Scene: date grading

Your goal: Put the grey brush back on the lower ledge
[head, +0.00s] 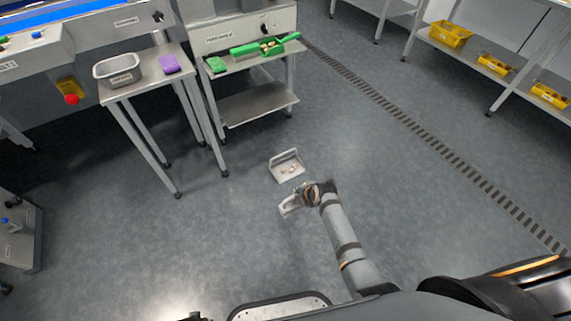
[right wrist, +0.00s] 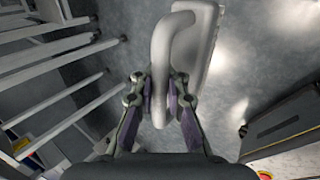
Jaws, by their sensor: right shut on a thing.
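My right gripper (head: 306,197) is low over the floor near the middle of the head view. It is shut on the grey brush (head: 289,208), which shows to the left of the fingers. In the right wrist view the two fingers (right wrist: 159,92) close on its pale grey curved handle (right wrist: 158,62), and the flat brush body (right wrist: 199,45) lies beside it. The lower ledge (head: 262,101), a grey shelf under the stand with green tools, is farther off and looks bare. My left gripper is not in view.
A pale grey dustpan (head: 287,174) with small bits in it stands on the floor just beyond the gripper. Green tools (head: 265,46) lie on the upper shelf. A side table (head: 147,79) holds a metal tub (head: 118,71) and a purple cloth (head: 171,64).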

